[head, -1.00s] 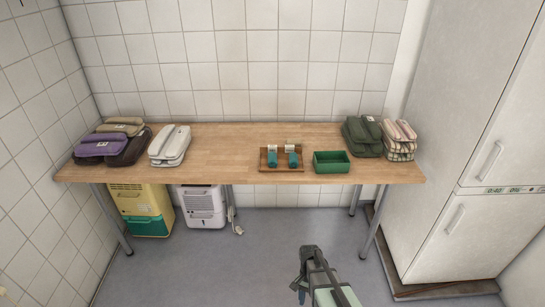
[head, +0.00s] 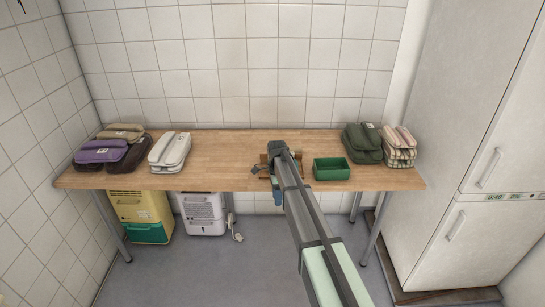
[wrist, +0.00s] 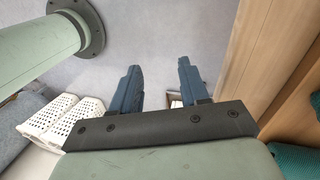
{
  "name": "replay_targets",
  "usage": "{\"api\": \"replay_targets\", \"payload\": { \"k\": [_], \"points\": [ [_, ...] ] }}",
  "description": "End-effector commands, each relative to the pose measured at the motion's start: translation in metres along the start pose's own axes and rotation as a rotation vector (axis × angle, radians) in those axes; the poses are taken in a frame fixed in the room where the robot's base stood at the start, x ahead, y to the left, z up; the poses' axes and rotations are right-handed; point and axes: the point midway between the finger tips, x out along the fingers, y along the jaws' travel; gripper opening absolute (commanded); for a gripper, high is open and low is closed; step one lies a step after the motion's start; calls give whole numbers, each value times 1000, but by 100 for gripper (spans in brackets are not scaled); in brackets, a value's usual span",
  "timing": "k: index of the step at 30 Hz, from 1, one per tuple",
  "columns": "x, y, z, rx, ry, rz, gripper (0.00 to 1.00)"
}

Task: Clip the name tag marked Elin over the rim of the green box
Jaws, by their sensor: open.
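The green box (head: 332,168) is an open, empty-looking tray-shaped box on the table, right of my arm. My gripper (head: 277,197) is left of it, at the table's front edge, with blue fingers pointing down. In the wrist view the two fingers (wrist: 160,85) are apart, with grey floor and nothing held between them. The small wooden tray (head: 264,158) is mostly hidden behind my arm. The two name tags on it are hidden in the head view, and no name can be read. A teal piece at the wrist view's lower right is too partial to identify.
Folded bags lie at the table's left, with a pale grey case (head: 169,151) beside them. Green (head: 362,143) and checked bags (head: 399,147) stand right of the box. A white cabinet stands at right.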

Motion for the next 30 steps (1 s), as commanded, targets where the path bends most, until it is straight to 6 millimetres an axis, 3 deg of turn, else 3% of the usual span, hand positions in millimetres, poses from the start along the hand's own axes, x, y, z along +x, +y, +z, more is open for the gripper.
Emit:
{"api": "replay_targets", "payload": {
  "k": [1,5,9,12,16,21,26,30],
  "points": [
    [-28,-16,7,38,0,-16,45],
    [-91,-42,20,137,-3,-50,45],
    [-167,-90,24,216,-10,-111,45],
    [-200,-126,13,215,-11,-158,45],
    [-221,-161,-3,184,-5,-206,45],
    [-233,-183,-15,154,2,-239,45],
    [-228,-187,-17,147,3,-245,45],
    [-213,-190,-18,147,3,-244,45]
  ]
}}
